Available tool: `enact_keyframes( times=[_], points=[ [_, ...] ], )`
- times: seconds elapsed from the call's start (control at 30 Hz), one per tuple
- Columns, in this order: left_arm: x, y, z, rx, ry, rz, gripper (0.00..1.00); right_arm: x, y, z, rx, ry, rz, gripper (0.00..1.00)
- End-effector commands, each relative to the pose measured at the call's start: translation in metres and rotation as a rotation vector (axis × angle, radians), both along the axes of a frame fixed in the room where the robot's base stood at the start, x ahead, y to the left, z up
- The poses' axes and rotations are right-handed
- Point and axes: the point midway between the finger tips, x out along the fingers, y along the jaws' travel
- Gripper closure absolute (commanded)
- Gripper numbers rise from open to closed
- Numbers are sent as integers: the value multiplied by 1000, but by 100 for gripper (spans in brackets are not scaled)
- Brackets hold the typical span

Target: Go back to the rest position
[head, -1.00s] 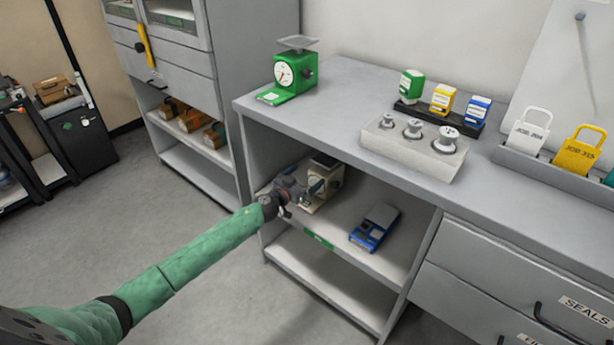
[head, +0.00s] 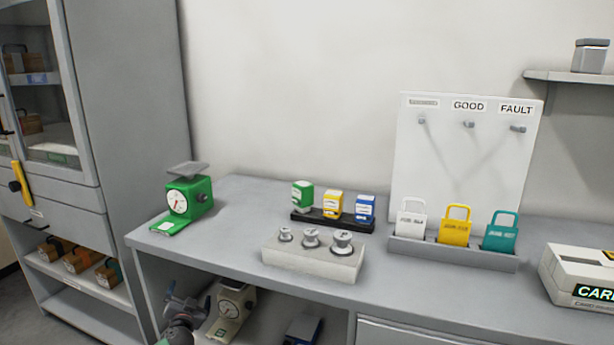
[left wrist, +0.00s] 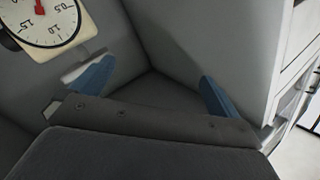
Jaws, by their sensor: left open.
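My left gripper (head: 183,306) is low in the head view, in front of the shelf opening under the counter. Its two blue fingers stand wide apart with nothing between them in the left wrist view (left wrist: 148,88). A cream dial scale (head: 229,308) stands on the shelf just right of the gripper. Its white dial also shows at the top left of the left wrist view (left wrist: 52,20). The gripper and this scale look close but apart. My right gripper is in neither view.
The counter (head: 225,235) carries a green scale (head: 189,197), a weight block (head: 313,261), stamps on a black rack (head: 332,222), tags in a grey holder (head: 452,254) and a card box (head: 580,275). A blue object (head: 303,329) is on the shelf. A cabinet (head: 122,120) stands left.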

Motion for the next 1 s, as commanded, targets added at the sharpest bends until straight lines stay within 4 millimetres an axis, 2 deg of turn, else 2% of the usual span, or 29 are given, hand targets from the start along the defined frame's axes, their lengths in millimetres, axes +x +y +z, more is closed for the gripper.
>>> enact_keyframes(
  times=[0.03,0.13,0.27,0.37,0.5,0.7,0.8,1.0],
  points=[
    [-6,0,12,19,22,48,0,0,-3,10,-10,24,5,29],
    [-21,-6,32,49,104,138,0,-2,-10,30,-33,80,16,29],
    [-60,-29,39,49,278,197,0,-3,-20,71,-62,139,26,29],
    [-109,-59,34,25,455,189,0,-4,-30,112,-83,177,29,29],
    [-183,-103,23,-36,679,123,0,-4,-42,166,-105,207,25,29],
    [-279,-153,18,-170,888,24,0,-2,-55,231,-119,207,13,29],
    [-319,-172,20,-249,952,-9,0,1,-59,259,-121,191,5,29],
    [-387,-200,27,-386,1028,-54,0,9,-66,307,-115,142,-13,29]
  ],
)
